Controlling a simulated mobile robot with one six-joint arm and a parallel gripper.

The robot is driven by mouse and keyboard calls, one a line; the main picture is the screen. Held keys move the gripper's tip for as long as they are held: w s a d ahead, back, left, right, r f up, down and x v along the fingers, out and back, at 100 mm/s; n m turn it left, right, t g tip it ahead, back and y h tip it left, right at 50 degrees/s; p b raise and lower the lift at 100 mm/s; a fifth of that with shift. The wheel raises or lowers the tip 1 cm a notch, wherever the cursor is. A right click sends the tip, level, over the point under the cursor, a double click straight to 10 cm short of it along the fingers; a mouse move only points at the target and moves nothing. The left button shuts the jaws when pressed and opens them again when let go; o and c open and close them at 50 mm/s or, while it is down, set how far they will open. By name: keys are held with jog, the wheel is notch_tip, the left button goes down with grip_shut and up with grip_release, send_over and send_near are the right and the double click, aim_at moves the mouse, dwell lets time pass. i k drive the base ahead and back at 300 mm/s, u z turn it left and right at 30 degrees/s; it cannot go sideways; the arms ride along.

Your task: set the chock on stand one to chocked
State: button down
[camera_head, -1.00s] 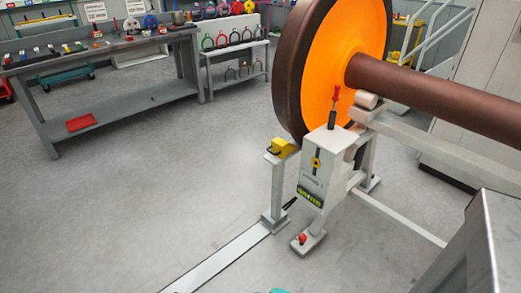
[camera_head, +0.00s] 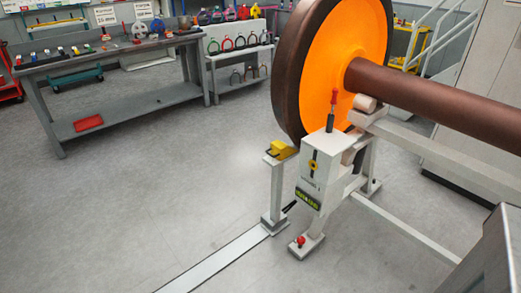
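Stand one, a pale grey frame (camera_head: 316,180), stands right of the picture's middle under the large wheel (camera_head: 322,65) with an orange face and dark rim. A yellow chock (camera_head: 281,150) sits on top of a short post (camera_head: 276,190) at the stand's left, close to the wheel's lower rim. I cannot tell whether it touches the wheel. A red-handled lever (camera_head: 333,108) stands upright on top of the stand. A black handle (camera_head: 289,206) sticks out low beside the post. A red knob (camera_head: 301,240) is on the stand's foot. My gripper is not in view.
A workbench (camera_head: 120,95) with several tools stands at the back left, with a red tray (camera_head: 88,122) on its lower shelf. A rack of shackles (camera_head: 238,60) is beside it. A white floor strip (camera_head: 215,262) runs to the post. The floor at left is clear.

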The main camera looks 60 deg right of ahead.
aim_at(279, 150)
jog(key=z, duration=0.1)
jog(key=i, duration=0.95)
jog(key=u, duration=0.05)
